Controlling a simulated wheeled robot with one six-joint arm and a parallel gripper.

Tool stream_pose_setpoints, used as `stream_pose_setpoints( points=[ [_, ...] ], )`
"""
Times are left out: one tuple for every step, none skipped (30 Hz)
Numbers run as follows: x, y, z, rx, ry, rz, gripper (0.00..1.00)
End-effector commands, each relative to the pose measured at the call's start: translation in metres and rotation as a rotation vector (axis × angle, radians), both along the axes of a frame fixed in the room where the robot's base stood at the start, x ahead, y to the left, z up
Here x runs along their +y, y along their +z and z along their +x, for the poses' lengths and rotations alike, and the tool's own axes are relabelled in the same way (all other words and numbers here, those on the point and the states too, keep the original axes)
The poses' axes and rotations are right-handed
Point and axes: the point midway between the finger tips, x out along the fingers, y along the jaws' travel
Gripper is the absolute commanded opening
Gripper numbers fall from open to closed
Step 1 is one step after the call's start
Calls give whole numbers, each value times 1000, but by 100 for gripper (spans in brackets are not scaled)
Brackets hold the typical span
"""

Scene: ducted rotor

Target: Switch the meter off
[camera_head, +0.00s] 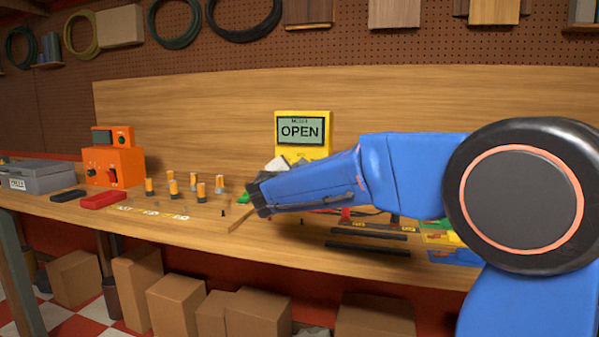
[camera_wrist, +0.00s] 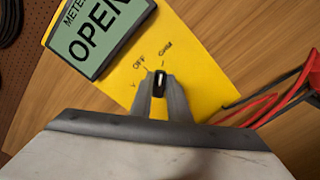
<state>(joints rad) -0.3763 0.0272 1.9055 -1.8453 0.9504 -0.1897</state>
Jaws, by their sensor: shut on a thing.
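The yellow meter (camera_head: 306,152) stands upright at the back of the bench. Its display (camera_head: 301,130) reads OPEN. In the wrist view the meter (camera_wrist: 205,88) fills the middle, with its display (camera_wrist: 94,33) at upper left. A small black dial knob (camera_wrist: 159,86) with a pale pointer mark sits below labels for OFF, V and another word at right. The pointer appears to face up towards the right-hand label, not OFF. My gripper (camera_wrist: 160,88) is shut on the knob, one finger on each side. In the head view my blue arm hides the meter's lower part.
Red and black leads (camera_wrist: 285,100) run right of the meter in the wrist view. An orange instrument (camera_head: 113,166), a grey box (camera_head: 42,178) and several orange-topped posts (camera_head: 173,187) stand on the bench at left. Coloured trays (camera_head: 440,238) lie at right, below my arm.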

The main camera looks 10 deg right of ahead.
Motion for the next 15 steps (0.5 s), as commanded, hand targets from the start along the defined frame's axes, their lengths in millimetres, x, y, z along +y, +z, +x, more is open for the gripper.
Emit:
stream_pose_setpoints(
  points=[
    [0, -1, 0, 9, -1, -14, 0],
    [0, -1, 0, 15, -1, -24, 0],
    [0, 0, 0, 25, -1, -41, 0],
    [0, 0, 0, 33, -1, -55, 0],
    [0, 0, 0, 42, -1, -71, 0],
    [1, 0, 0, 55, -1, -94, 0],
    [1, 0, 0, 66, -1, -112, 0],
    [1, 0, 0, 78, -1, -133, 0],
    [1, 0, 0, 94, -1, -162, 0],
    [1, 0, 0, 107, -1, -184, 0],
    [1, 0, 1, 122, 0, -208, 0],
    [2, 1, 1, 140, 0, -239, 0],
    [2, 1, 1, 155, 0, -264, 0],
    [2, 1, 1, 169, 0, -289, 0],
    [2, 1, 1, 188, 0, -322, 0]
  ],
)
